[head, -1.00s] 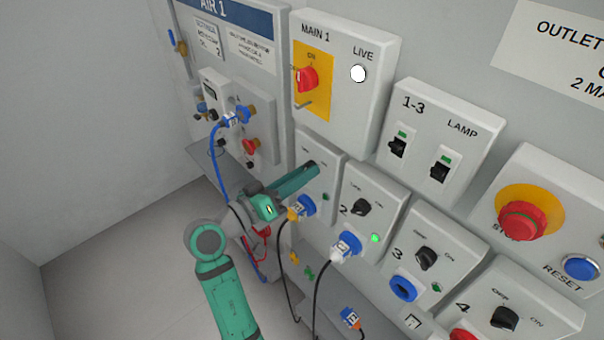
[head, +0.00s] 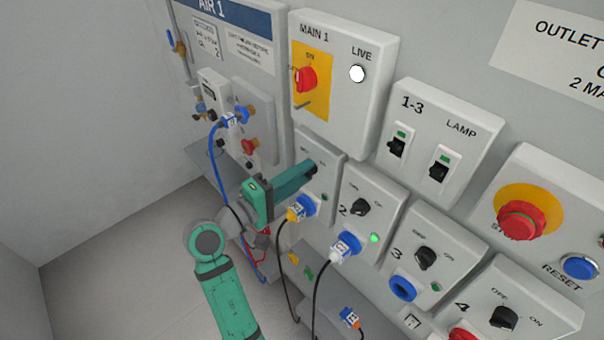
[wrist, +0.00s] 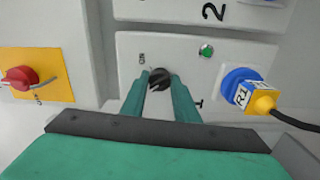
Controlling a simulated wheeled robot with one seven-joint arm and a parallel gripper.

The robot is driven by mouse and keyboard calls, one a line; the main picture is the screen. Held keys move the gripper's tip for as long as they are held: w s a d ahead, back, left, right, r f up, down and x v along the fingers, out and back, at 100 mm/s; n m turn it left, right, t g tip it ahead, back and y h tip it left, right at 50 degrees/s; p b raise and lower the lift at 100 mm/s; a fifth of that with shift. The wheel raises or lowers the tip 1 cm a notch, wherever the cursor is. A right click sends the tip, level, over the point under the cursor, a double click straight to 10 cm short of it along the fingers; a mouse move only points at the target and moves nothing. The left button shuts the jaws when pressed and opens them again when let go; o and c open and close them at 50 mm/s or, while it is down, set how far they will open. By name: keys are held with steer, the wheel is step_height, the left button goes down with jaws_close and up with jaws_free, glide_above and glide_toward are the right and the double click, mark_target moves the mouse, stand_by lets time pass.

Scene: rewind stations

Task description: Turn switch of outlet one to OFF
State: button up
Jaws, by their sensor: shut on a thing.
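The switch of outlet one is a black rotary knob (wrist: 160,78) on a pale box, seen in the wrist view between my fingertips. My gripper (wrist: 158,84) is shut on this knob, one finger on each side. In the head view my gripper (head: 312,168) reaches the outlet one box (head: 326,150), and the knob is hidden behind it. The box has a green lamp (wrist: 206,50) and a blue socket with a yellow-and-blue plug (wrist: 262,100) in it. The knob's exact pointing direction cannot be told.
Outlet two (head: 360,207) is to the right, with a plug and a bright green lamp (head: 375,238). The MAIN 1 box with a red switch (head: 306,79) sits above. Black cables (head: 281,262) hang below the plugs. A red stop button (head: 522,220) is far right.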

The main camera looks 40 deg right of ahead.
steer(key=shift+f+n, duration=0.1)
steer(key=shift+n, duration=0.5)
steer(key=o, duration=1.1)
steer(key=shift+c, duration=0.2)
steer(key=a, duration=1)
steer(key=shift+s+a, duration=0.4)
steer(key=shift+s, duration=0.05)
